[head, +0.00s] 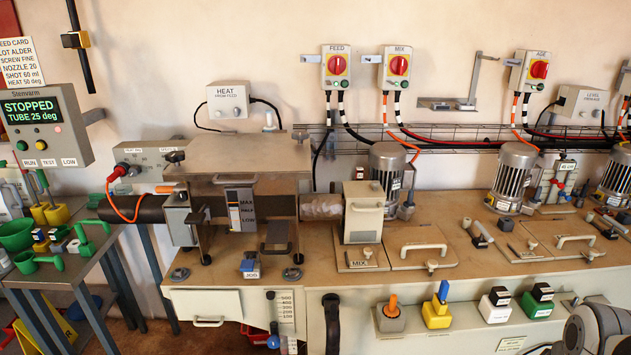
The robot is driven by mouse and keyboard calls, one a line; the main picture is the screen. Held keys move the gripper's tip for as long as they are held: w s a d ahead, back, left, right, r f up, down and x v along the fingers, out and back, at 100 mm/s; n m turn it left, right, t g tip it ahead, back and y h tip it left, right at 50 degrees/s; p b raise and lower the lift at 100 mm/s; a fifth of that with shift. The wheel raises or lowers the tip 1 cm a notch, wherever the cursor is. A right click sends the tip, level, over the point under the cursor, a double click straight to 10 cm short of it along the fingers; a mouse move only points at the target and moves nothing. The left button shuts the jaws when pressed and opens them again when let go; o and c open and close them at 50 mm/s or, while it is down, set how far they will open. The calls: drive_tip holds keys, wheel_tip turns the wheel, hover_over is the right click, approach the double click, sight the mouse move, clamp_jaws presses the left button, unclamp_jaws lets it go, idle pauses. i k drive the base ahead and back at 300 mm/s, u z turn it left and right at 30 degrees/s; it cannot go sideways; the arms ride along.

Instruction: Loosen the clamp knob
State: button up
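No part is labelled as the clamp knob, and I cannot tell for certain which one it is. A dark knob (175,157) sits at the upper left edge of the beige machine housing (240,150). A black handle-like part (197,216) stands at the housing's left opening, beside a grey block. Two grey round knobs or feet lie low on the bench, one at the left (180,274) and one at the right (292,274). A part of my arm shows at the bottom right corner, far from the housing. My gripper is not in view.
The control screen (32,108) reads STOPPED, TUBE 25 deg. A side table (85,270) with green scoops stands at the left. An orange cable (125,212) loops left of the housing. Coloured blocks (437,312) line the bench front. Motors (388,168) stand behind.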

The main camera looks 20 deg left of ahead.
sight(183, 196)
drive_tip(key=z, duration=0.3)
drive_tip(key=k, duration=1.6)
drive_tip(key=u, duration=1.15)
drive_tip(key=i, duration=1.5)
drive_tip(key=u, duration=0.05)
